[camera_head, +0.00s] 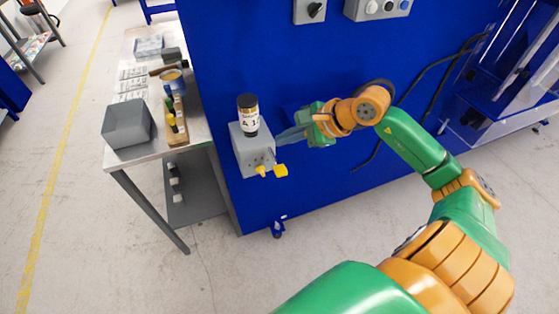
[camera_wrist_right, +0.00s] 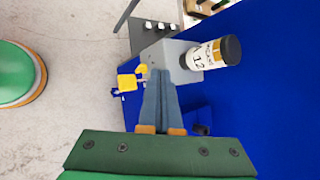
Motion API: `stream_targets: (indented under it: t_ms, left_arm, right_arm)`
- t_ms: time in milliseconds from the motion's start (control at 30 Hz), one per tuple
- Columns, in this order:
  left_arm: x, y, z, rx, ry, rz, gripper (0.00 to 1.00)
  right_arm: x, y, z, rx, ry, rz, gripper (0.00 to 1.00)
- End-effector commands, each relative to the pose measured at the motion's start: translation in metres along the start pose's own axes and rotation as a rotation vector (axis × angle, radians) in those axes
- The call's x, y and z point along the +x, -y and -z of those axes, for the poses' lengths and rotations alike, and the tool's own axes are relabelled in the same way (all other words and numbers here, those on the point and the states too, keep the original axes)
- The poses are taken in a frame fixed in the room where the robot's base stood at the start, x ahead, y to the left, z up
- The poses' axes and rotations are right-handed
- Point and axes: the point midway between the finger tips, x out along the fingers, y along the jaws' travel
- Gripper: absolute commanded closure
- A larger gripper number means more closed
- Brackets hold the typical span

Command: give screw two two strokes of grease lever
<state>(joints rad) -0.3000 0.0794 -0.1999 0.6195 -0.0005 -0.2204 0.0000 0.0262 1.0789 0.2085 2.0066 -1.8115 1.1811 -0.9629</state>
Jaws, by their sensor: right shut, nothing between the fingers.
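A grey grease box (camera_head: 252,150) is mounted on the blue machine's side, with a black-capped bottle (camera_head: 248,114) labelled "A 1…" upright on top. A yellow lever (camera_head: 280,170) sticks out low on its front. My right gripper (camera_head: 282,138) is shut and empty, its fingertips close to the right side of the box; I cannot tell if they touch. In the right wrist view the shut fingers (camera_wrist_right: 158,75) point at the grey box (camera_wrist_right: 170,62), between the yellow lever (camera_wrist_right: 128,82) and the bottle (camera_wrist_right: 212,52). My left gripper is not in view.
A blue machine panel (camera_head: 300,60) stands behind the box, with control boxes (camera_head: 378,8) above. A side table (camera_head: 150,150) on the left holds a grey bin (camera_head: 127,124) and a wooden rack (camera_head: 176,120). Black cables hang at the right. The floor in front is clear.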

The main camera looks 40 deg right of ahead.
Motion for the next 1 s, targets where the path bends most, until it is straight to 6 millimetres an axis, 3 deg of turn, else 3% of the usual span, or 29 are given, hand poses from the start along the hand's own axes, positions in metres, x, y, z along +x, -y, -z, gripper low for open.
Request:
stream_targets:
  t_ms: [367, 500, 1000]
  left_arm:
    - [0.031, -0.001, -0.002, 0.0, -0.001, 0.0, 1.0]
    - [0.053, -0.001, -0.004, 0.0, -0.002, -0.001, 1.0]
    - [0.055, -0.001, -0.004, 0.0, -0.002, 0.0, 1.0]
  right_arm:
    - [0.041, -0.03, 0.029, 0.003, 0.001, -0.001, 1.0]
    - [0.053, -0.039, 0.039, 0.0, 0.0, 0.0, 1.0]
    - [0.054, -0.039, 0.039, 0.001, 0.0, 0.0, 1.0]
